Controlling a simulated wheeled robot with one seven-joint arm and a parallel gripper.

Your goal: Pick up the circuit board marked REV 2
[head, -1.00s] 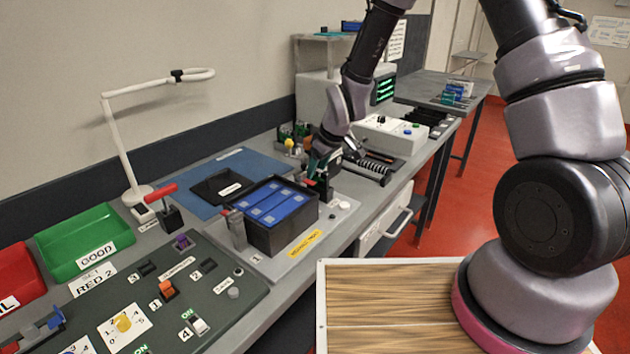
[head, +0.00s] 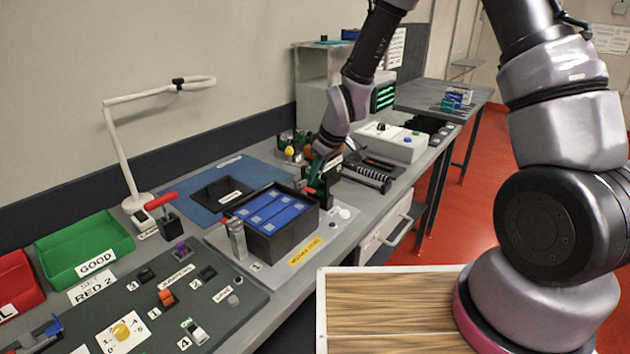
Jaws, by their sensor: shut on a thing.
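My gripper (head: 318,166) is small in the head view, just behind the right back corner of the black box with blue cells. It points down and is shut on a green circuit board (head: 311,174), which shows as a thin tilted green piece at the fingers. Any REV 2 marking is too small to read. The fingertips are partly hidden by the arm and by clutter there. I cannot tell whether the board is clear of what is under it.
The black box with blue cells (head: 283,240) stands directly in front of the gripper. A blue mat (head: 200,208) lies to the left. Small parts (head: 289,152) stand behind the gripper. A white box with buttons (head: 400,145) is to the right. A green GOOD bin (head: 110,236) is far left.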

